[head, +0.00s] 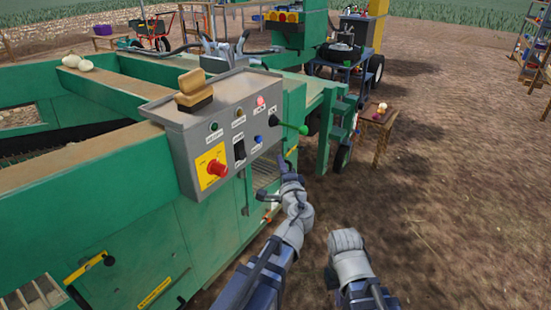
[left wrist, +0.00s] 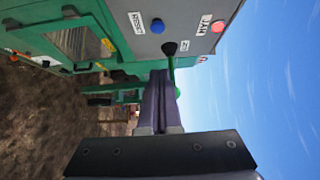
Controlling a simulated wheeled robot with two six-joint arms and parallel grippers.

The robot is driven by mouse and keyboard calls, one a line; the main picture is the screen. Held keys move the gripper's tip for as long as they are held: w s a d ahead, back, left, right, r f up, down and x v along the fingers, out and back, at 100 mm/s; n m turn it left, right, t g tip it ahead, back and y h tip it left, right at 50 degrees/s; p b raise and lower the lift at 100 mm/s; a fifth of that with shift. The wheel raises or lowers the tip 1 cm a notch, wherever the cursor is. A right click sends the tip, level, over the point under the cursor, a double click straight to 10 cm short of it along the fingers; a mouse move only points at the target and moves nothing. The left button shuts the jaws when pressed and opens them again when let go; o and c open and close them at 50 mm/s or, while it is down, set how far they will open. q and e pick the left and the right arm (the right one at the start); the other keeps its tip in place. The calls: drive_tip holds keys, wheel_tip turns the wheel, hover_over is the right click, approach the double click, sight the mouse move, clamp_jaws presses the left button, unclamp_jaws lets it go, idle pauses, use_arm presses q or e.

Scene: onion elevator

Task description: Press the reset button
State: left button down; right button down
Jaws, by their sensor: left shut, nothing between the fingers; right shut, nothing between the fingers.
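The grey control panel (head: 235,110) is mounted on the green machine. A blue button (head: 258,138) sits at its lower right, beside a small label too small to read here; it also shows in the left wrist view (left wrist: 157,25). My left gripper (head: 281,158) is shut and empty, below and right of the blue button and apart from it. In the left wrist view its closed fingers (left wrist: 159,76) reach toward the panel's edge, close to the green lever (left wrist: 171,66). My right forearm shows at bottom right in the head view, but its fingers are hidden.
The green-knobbed lever (head: 302,129) sticks out from the panel's right side. A red emergency knob (head: 217,168), black switch (head: 239,150) and lit red lamp (head: 261,101) share the panel. A brush (head: 194,91) lies on top. Open dirt (head: 440,180) lies to the right.

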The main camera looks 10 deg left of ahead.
sight(258, 139)
use_arm(q)
drive_tip(key=w+a, duration=0.7)
drive_tip(key=w, duration=0.1)
drive_tip(key=shift+w+a, duration=0.15)
drive_tip(key=shift+w, duration=0.25)
